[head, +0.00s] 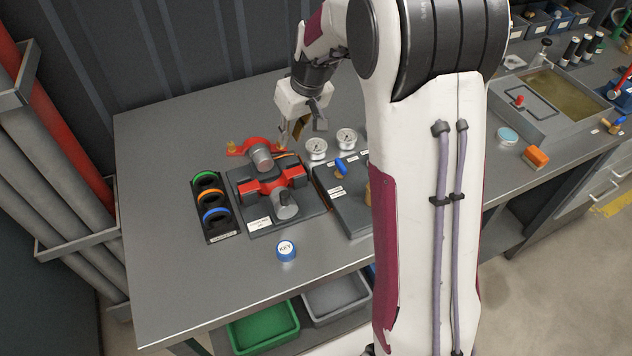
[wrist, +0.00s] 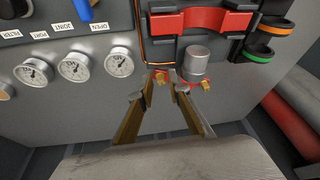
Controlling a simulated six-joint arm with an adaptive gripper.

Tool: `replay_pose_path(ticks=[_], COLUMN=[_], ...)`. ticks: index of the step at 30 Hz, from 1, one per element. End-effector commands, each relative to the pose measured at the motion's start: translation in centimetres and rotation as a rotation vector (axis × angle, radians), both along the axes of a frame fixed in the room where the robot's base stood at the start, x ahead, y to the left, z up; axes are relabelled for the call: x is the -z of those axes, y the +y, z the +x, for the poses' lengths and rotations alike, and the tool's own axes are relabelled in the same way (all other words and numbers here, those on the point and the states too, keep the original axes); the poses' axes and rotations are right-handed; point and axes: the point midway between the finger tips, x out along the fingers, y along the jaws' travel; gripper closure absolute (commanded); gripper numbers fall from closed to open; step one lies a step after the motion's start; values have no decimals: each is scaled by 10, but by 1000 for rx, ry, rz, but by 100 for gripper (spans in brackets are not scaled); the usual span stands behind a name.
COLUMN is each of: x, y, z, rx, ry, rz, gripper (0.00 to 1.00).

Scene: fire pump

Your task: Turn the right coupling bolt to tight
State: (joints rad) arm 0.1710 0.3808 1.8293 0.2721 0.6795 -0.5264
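The red coupling (head: 258,143) lies at the back of the pump block, behind the grey cylinder (head: 262,157). Its left brass bolt (head: 231,147) is in plain sight in the head view. The right coupling bolt (wrist: 160,76) is a small brass piece that shows just past my fingertips in the wrist view; in the head view my gripper largely hides it. My gripper (wrist: 158,92) points down over the right end of the coupling, its fingers apart on either side of the line to the bolt. I cannot tell contact or how the bolt is turned.
A rack of coloured rings (head: 209,204) stands left. The left bench top is clear.

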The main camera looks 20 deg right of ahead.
Motion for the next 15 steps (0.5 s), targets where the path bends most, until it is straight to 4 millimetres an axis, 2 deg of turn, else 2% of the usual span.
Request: replay_pose_path(ticks=[15], x=[-1], y=[6], z=[-64], rx=[134], ry=[116], rz=[7], gripper=[83])
